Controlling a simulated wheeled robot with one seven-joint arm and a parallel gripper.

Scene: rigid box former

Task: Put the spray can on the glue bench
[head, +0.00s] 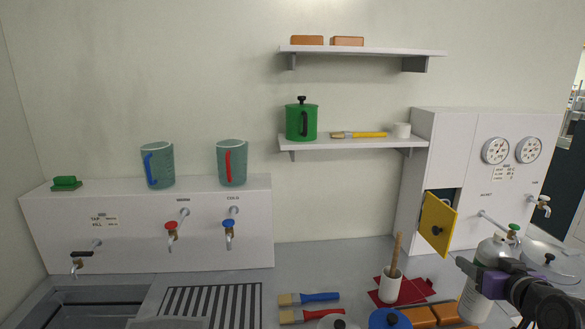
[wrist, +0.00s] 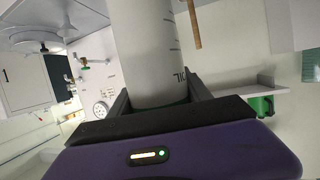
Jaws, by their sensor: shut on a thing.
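The spray can (head: 476,299) is a white cylinder with a rounded greyish top, at the lower right of the head view. My purple and dark gripper (head: 482,276) is shut around its body. In the wrist view the can (wrist: 147,50) stands between my two fingers (wrist: 160,98), with dark markings on its side; its far end is cut off by the frame edge. The can's lower end is hidden or out of frame in the head view. No surface is clearly marked as the glue bench; a grey worktop (head: 300,258) runs along the wall.
Two brushes (head: 308,298), a blue lid (head: 390,318) and orange blocks (head: 445,313) crowd the front. A yellow door (head: 438,222) stands open on the gauge cabinet (head: 470,140), left of the can.

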